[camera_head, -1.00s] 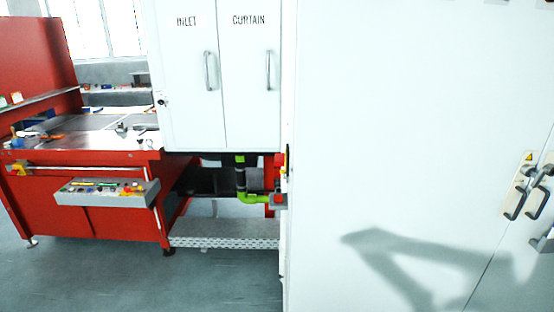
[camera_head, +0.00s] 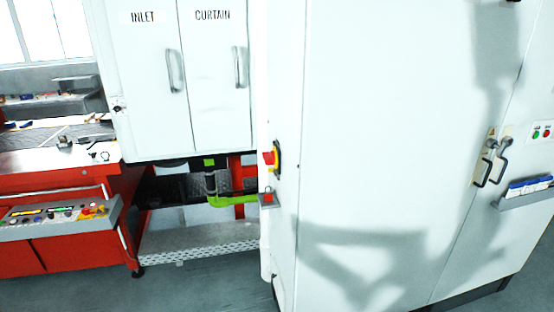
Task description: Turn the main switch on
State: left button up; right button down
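A red and yellow rotary switch (camera_head: 269,158), which looks like the main switch, sits on the narrow left side of the large white cabinet (camera_head: 390,130). I see it nearly edge-on, so its on or off position cannot be told. Below it is a small grey box with a red part (camera_head: 268,198). Neither of my grippers is in the view. A shadow shaped like an arm falls on the cabinet front.
White doors labelled INLET (camera_head: 150,80) and CURTAIN (camera_head: 218,75) hang left of the cabinet. A red workbench (camera_head: 60,190) with a grey button panel (camera_head: 60,218) stands farther left. Handles (camera_head: 490,163) and a document holder (camera_head: 525,192) project from the cabinet's right part. Grey floor (camera_head: 205,285) is free in front.

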aim_at(269, 158)
jog(key=j+z, duration=0.15)
jog(key=j, duration=0.2)
jog(key=i+j+z, duration=0.1)
jog(key=z, duration=0.25)
jog(key=i+j+z, duration=0.1)
jog(key=j+z, duration=0.15)
jog(key=z, duration=0.15)
jog(key=j+z, duration=0.2)
jog(key=z, duration=0.15)
jog(key=i+j+z, duration=0.1)
jog(key=j+z, duration=0.15)
jog(key=j, duration=0.3)
jog(key=i+j+z, duration=0.2)
jog(key=j, duration=0.35)
jog(key=j+z, duration=0.15)
jog(key=j, duration=0.9)
jog(key=k+j+z, duration=0.1)
jog(key=j, duration=1)
